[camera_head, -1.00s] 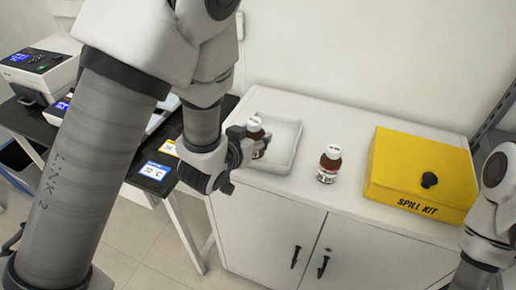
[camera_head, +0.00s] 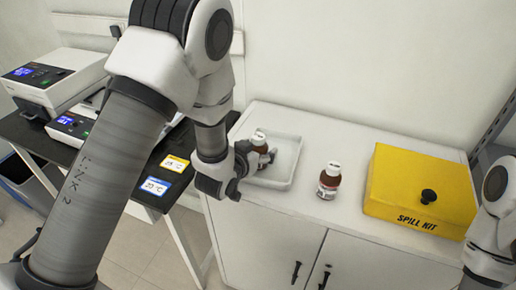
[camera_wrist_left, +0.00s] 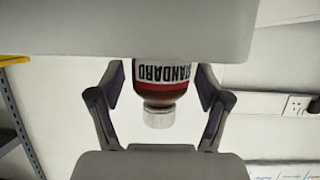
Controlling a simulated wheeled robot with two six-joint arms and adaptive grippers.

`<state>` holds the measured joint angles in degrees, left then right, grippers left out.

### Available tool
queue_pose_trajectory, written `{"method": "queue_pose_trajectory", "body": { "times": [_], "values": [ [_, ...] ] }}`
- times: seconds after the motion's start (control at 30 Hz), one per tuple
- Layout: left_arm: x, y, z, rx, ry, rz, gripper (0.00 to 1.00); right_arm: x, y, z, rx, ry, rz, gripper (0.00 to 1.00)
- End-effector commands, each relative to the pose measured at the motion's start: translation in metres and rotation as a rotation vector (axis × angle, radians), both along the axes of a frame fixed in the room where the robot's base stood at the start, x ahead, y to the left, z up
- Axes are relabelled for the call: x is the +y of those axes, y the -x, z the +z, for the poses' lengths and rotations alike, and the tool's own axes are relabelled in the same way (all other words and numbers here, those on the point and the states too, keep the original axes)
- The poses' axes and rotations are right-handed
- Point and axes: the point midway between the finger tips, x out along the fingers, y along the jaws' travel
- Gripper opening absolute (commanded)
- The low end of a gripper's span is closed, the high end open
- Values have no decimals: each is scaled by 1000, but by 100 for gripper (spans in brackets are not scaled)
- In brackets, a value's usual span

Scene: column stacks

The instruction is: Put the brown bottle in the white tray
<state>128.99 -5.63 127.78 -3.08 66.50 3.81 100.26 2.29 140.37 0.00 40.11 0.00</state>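A brown bottle (camera_head: 258,146) with a white cap is between the fingers of my left gripper (camera_head: 258,160). It is upright, over or inside the left part of the white tray (camera_head: 291,160). The gripper hides its lower part, so I cannot tell if its base touches the tray.
A second brown bottle (camera_head: 329,181) stands on the white cabinet (camera_head: 300,208), right of the tray. A yellow spill kit box (camera_head: 420,188) is farther right. A dark table (camera_head: 112,150) with devices stands left.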

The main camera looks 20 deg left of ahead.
Motion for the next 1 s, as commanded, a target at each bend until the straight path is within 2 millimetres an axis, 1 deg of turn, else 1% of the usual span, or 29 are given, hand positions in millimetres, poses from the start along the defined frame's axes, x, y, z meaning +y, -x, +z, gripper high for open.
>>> {"method": "queue_pose_trajectory", "body": {
  "times": [0.2,0.3,0.37,0.47,0.67,0.7,0.73,1.0],
  "values": [
    [0,0,0,0,0,0,78,0,0,0,0,0,0,40],
    [0,0,5,-1,0,0,78,0,0,4,0,0,0,40],
    [1,6,5,0,0,0,78,0,0,0,-1,0,0,40],
    [2,22,11,0,0,0,78,0,0,-4,0,0,0,40],
    [7,67,29,0,0,1,78,0,0,-13,0,0,0,40],
    [7,70,39,3,1,0,78,0,0,4,1,0,0,40],
    [7,72,42,5,1,-1,78,0,1,15,1,0,0,40],
    [10,94,52,7,0,0,78,0,0,76,-1,0,0,40]
  ]
}}
